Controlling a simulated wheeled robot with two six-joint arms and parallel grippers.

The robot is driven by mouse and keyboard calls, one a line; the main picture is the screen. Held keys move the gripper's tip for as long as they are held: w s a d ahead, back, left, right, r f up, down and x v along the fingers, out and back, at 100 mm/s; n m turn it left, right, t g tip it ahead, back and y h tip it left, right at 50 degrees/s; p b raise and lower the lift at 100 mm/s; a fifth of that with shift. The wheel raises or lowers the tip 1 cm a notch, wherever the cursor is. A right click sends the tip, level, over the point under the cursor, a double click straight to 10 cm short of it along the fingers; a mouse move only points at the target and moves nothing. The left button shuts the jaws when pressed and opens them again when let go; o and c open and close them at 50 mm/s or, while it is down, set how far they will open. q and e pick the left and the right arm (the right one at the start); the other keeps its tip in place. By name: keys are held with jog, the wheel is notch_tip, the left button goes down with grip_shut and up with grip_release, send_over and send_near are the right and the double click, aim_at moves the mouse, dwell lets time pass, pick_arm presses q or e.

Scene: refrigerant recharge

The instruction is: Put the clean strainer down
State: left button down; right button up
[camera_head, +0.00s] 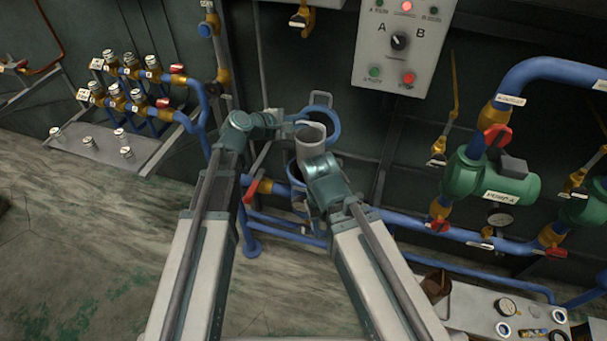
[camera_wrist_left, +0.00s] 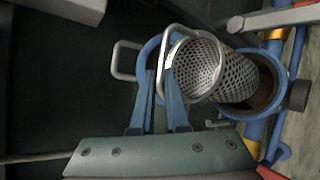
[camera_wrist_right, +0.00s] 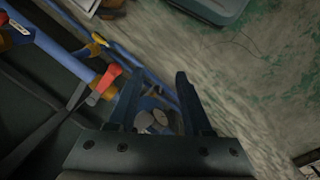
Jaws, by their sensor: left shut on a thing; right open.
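The strainer (camera_wrist_left: 205,68) is a pale grey perforated metal cylinder with a wire handle. In the head view its top (camera_head: 310,134) shows as a grey open tube. My left gripper (camera_wrist_left: 163,85) is shut on the handle; it also shows in the head view (camera_head: 284,119). The strainer is tilted in the left wrist view. Its far end overlaps the dark mouth of the blue housing (camera_wrist_left: 293,88); I cannot tell how far inside it is. A blue ring-shaped lid (camera_head: 333,123) stands behind the strainer. My right gripper (camera_wrist_right: 158,95) is open, below the strainer, partly hidden in the head view.
Blue pipes with a red-handled valve (camera_head: 252,190) run close beside the housing. A green pump (camera_head: 490,178) is at the right. A control panel (camera_head: 402,45) hangs above. A white bench (camera_head: 475,305) with gauges is lower right. A shelf (camera_head: 95,150) with small fittings is left.

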aim_at(301, 162)
pick_arm(q)
notch_tip(301, 162, down, 17)
jog(key=b, duration=1.5)
jog(key=shift+r+b, duration=0.1)
jog(key=shift+b, duration=0.3)
jog(key=shift+r, duration=0.1)
jog(key=c, duration=1.4)
grip_release()
jog(key=o, duration=0.5)
